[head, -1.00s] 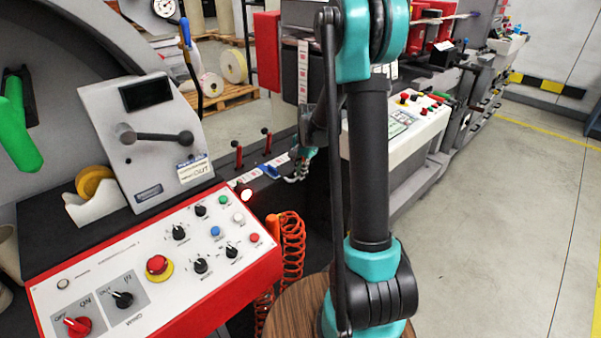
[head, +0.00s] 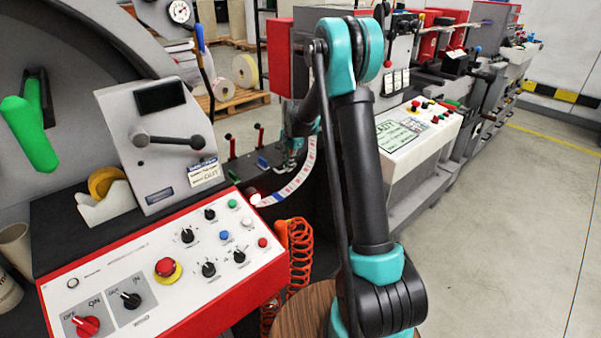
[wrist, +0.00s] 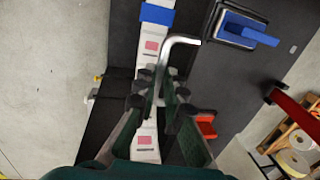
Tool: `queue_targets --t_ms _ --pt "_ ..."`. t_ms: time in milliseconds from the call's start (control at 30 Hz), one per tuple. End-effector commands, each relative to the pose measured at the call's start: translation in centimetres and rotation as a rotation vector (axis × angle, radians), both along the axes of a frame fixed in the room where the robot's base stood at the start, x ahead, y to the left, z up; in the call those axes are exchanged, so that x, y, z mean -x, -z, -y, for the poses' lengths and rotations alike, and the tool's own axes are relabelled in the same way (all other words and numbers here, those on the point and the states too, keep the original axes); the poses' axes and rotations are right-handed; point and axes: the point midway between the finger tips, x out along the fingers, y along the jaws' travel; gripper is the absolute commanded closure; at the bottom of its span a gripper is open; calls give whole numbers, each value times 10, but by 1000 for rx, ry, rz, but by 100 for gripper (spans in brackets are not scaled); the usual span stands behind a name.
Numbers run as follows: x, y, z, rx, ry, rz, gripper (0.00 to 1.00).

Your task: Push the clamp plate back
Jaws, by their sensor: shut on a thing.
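My gripper (wrist: 161,78) is shut on a bent bare-metal rod (wrist: 183,40), whose hooked end sticks out past the fingertips. In the head view my gripper (head: 291,160) points down over the machine's dark table. A white strip with pink labels (wrist: 151,45) runs beneath the fingers. A blue bar (wrist: 157,14) lies across the strip ahead of the rod. Right of the rod a dark block carries a blue handle (wrist: 252,34), apart from the fingers. A blue piece (head: 263,162) also shows in the head view. I cannot tell for certain which part is the clamp plate.
Two red levers (head: 260,136) stand on the dark table near my gripper. A control panel (head: 160,270) with knobs and a red stop button is in front. An orange coiled hose (head: 299,250) hangs beside it. Open floor (head: 500,220) lies to the right.

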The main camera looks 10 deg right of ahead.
Motion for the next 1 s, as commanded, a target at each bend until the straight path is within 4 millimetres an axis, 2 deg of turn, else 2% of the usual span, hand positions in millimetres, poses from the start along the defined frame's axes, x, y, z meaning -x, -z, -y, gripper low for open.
queue_targets --t_ms 33,133,467,500,633,1000 --pt "-8 0 -4 2 0 1 100" --pt "-15 0 -8 2 0 1 100" --pt "-18 -1 -11 -1 2 6 100" --pt "-18 -1 -11 -1 2 6 86" --pt "-17 0 -10 -1 0 4 70" --pt "-15 -4 -9 1 1 0 69"
